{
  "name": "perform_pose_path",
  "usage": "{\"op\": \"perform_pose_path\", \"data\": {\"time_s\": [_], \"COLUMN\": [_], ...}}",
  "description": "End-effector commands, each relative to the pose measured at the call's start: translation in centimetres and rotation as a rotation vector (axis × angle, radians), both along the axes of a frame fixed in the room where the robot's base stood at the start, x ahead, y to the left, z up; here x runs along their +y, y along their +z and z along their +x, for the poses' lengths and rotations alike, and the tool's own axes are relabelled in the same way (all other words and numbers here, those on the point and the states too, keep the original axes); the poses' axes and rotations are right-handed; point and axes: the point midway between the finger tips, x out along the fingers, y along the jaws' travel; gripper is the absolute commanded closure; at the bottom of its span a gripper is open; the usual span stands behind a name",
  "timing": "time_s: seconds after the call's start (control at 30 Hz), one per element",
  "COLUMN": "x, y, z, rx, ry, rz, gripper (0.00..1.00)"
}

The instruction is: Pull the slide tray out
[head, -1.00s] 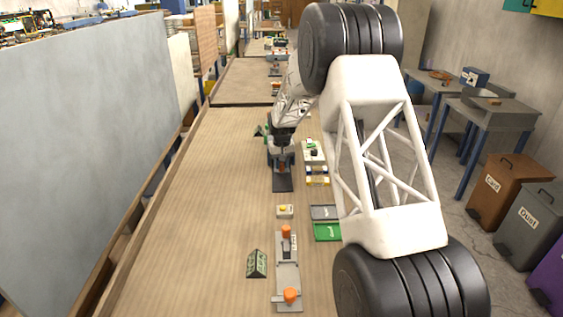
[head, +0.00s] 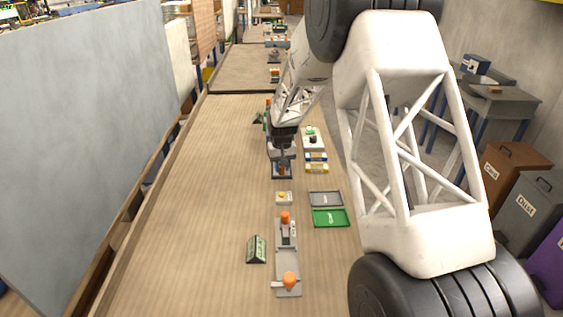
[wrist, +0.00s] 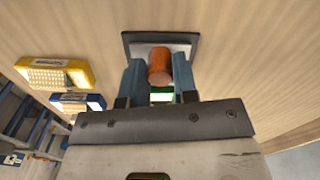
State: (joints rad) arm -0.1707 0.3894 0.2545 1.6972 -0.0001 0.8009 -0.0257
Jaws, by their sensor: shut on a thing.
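My gripper (wrist: 161,80) is shut on an upright orange knob (wrist: 160,66), with a blue-grey finger on each side of it. In the wrist view, a light grey plate (wrist: 185,48), apparently the slide tray, lies under the knob inside a dark base (wrist: 128,42). In the head view, the knob (head: 282,171) is near the close end of the dark base (head: 275,177). My arm hides most of the station behind the knob. A small green and bright patch (wrist: 161,95) shows between the fingers.
Yellow (wrist: 58,72) and blue (wrist: 78,101) blocks stand beside the station. Closer are a small yellow-button box (head: 284,198), grey (head: 326,199) and green (head: 330,218) trays, and a fixture with orange knobs (head: 287,258).

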Motion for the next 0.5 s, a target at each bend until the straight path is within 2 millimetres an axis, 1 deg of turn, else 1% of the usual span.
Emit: {"op": "perform_pose_path", "data": {"time_s": [0.13, 0.43, 0.47, 0.5], "x": [0.04, 0.05, 0.05, 0.04], "y": [0.12, 0.02, 0.01, -0.01], "z": [-0.77, -0.99, -1.0, -1.01], "rx": [-0.001, 0.002, 0.002, 0.003], "ry": [0.0, 0.001, 0.001, 0.001], "rz": [0.0, 0.0, 0.0, -0.001], "gripper": [1.0, 1.0, 0.7, 0.64]}}
